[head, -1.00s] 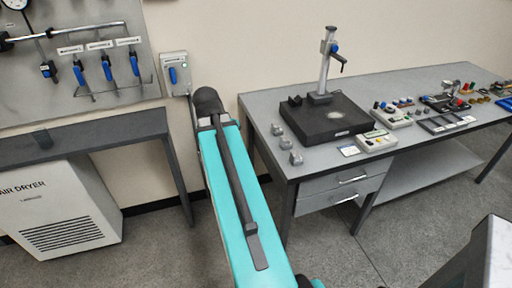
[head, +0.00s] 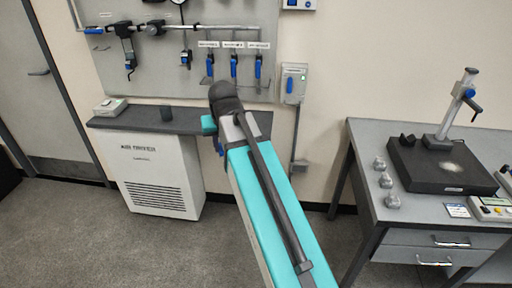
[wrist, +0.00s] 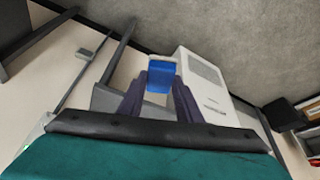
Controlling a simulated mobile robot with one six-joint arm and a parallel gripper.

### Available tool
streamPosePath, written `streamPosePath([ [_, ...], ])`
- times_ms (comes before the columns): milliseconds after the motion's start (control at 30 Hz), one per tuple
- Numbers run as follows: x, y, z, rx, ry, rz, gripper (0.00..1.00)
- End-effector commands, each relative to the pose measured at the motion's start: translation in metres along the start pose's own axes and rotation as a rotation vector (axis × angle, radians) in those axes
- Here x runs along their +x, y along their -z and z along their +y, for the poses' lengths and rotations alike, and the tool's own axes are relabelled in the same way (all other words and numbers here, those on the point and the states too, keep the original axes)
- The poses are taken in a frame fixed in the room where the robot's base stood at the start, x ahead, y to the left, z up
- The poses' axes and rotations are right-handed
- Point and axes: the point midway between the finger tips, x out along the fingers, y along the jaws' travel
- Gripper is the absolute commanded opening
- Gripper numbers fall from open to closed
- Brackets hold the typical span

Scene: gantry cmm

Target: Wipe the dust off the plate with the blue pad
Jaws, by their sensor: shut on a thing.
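My gripper (wrist: 160,98) is shut on the blue pad (wrist: 162,74), which sits between the two dark fingertips in the wrist view. In the head view my arm hides most of the gripper; a small blue bit shows left of the arm, and I cannot tell if it is the pad. The dark plate (head: 418,175) lies on the grey workbench at the right of the head view, well apart from my gripper. A pale dust patch (head: 453,167) shows on its top. A stand with a post (head: 459,98) rises from the plate's back.
The grey workbench (head: 365,140) carries several small metal weights (head: 386,181) left of the plate and a device (head: 490,208) at its right. A dark shelf (head: 150,123) stands over the white air dryer (head: 160,175) at left. Open floor (head: 70,230) lies at front left.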

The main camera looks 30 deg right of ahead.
Motion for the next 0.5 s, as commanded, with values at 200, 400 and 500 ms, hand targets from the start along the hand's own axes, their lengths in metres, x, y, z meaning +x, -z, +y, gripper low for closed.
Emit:
streamPosePath([
  [200,-0.011,0.004,-0.055,-0.152,0.063,-0.001,0.14],
  [400,-0.014,0.003,-0.067,-0.188,0.077,-0.001,0.14],
  [500,-0.014,0.003,-0.067,-0.188,0.077,-0.001,0.14],
])
